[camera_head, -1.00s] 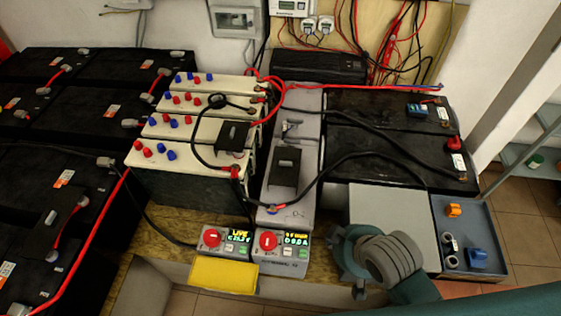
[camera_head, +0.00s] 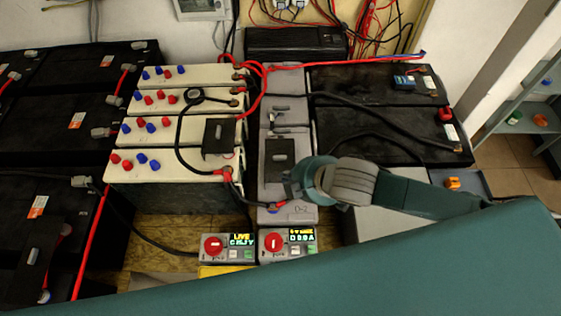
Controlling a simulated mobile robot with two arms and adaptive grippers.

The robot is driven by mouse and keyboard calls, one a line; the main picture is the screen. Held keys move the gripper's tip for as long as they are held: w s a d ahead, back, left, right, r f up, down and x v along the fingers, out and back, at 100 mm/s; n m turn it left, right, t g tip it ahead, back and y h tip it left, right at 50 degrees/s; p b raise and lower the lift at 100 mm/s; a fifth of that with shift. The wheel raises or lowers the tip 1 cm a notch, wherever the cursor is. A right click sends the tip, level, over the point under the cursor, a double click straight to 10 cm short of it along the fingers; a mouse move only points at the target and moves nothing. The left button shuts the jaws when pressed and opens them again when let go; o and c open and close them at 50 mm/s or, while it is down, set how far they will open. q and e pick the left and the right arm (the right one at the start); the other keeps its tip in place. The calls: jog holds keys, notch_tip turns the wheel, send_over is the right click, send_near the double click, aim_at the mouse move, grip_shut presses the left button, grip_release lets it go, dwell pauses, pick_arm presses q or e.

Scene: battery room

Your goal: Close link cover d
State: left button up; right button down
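A narrow grey battery block (camera_head: 267,205) stands in the middle, with a marking like "D-2" near its front end. A black rectangular cover (camera_head: 280,158) sits on its top; I cannot tell if it is link cover d or whether it is fully closed. A second black cover (camera_head: 219,137) sits on the cream batteries to the left. My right gripper (camera_head: 290,188) reaches in from the right, over the front part of the grey block, just right of and in front of its cover. Its fingers are mostly hidden, and contact cannot be told. My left gripper is not in view.
Two panels with red knobs (camera_head: 213,245) (camera_head: 274,241) stand in front. Black and red cables (camera_head: 365,112) cross the block and the black batteries (camera_head: 375,92). Cream batteries (camera_head: 160,185) stand left. A blue-grey tray (camera_head: 473,184) is partly hidden behind my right arm.

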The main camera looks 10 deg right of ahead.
aim_at(275, 140)
jog(key=x, duration=0.4)
jog(key=shift+w+a, duration=0.1)
jog(key=shift+w, duration=0.05)
jog(key=w, duration=0.2)
jog(key=w+p, duration=0.1)
jog(key=shift+w+d+f, duration=0.25)
jog(key=shift+w+d, duration=0.1)
jog(key=shift+w, duration=0.35)
jog(key=w, duration=0.2)
jog(key=w+d, duration=0.1)
jog(key=w, duration=0.5)
jog(key=shift+d+r, duration=0.1)
jog(key=shift+d, duration=0.25)
jog(key=w, duration=0.2)
jog(key=w+d+b, duration=0.1)
jog(key=w, duration=0.5)
jog(key=shift+d+b, duration=0.25)
jog(key=shift+b, duration=0.1)
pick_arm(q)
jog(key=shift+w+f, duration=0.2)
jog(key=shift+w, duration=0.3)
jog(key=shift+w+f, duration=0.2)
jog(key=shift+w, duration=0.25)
pick_arm(e)
jog(key=shift+w+d, duration=0.15)
jog(key=shift+w, duration=0.2)
